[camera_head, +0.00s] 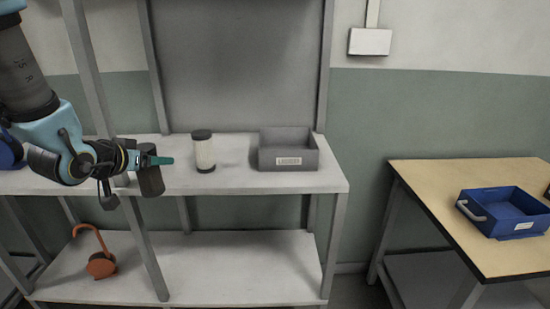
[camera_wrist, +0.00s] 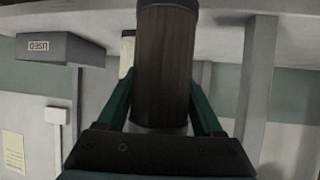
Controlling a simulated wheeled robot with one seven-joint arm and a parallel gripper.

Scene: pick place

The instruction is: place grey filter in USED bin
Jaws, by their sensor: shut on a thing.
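The grey filter (camera_head: 151,178) is a dark grey-brown cylinder with a darker cap. My gripper (camera_head: 158,160) is shut on it at the left part of the shelf's front edge. In the wrist view the filter (camera_wrist: 165,62) stands between the two green fingers of my gripper (camera_wrist: 165,100). I cannot tell whether its base touches anything. The USED bin (camera_head: 287,150) is a grey open box at the right end of the upper shelf. It also shows in the wrist view (camera_wrist: 58,48), upside down, with its USED label readable. Its inside is mostly hidden.
A white filter with dark caps (camera_head: 204,153) stands on the upper shelf (camera_head: 232,183) between my gripper and the bin. A shelf post (camera_head: 140,235) is close to my gripper. A blue bin (camera_head: 505,212) is on the right table (camera_head: 435,180). An orange object (camera_head: 101,264) sits on the lower shelf.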

